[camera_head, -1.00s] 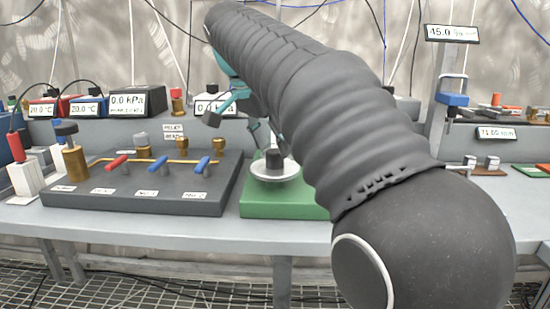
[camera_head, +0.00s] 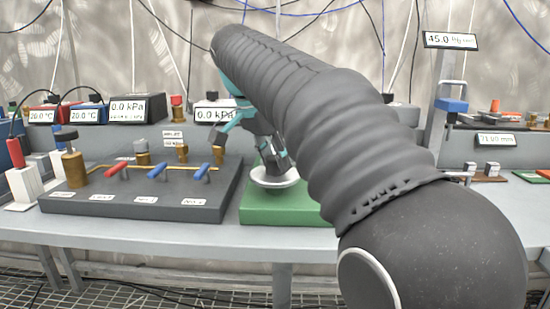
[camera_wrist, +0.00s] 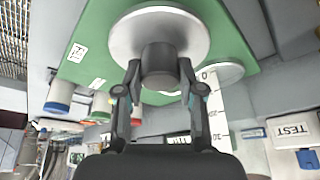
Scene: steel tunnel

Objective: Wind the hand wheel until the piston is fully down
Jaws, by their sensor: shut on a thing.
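The hand wheel is a pale silver disc (camera_head: 273,178) with a dark central hub, mounted on a green base (camera_head: 290,208). In the wrist view the wheel (camera_wrist: 190,35) shows large, with the dark hub (camera_wrist: 159,65) standing out from it. My gripper (camera_wrist: 159,72) is shut on the hub, one finger on each side of it. In the head view my gripper (camera_head: 275,158) covers the hub from above. A second round silver part (camera_wrist: 226,73) lies beside a white scale strip (camera_wrist: 213,105) in the wrist view. I cannot tell whether it is the piston; my arm hides that area in the head view.
A dark valve panel (camera_head: 135,190) with red and blue levers stands left of the green base. Pressure and temperature displays (camera_head: 130,108) line the back. A column with a blue clamp (camera_head: 451,104) stands at the right. The front table strip (camera_head: 140,230) is clear.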

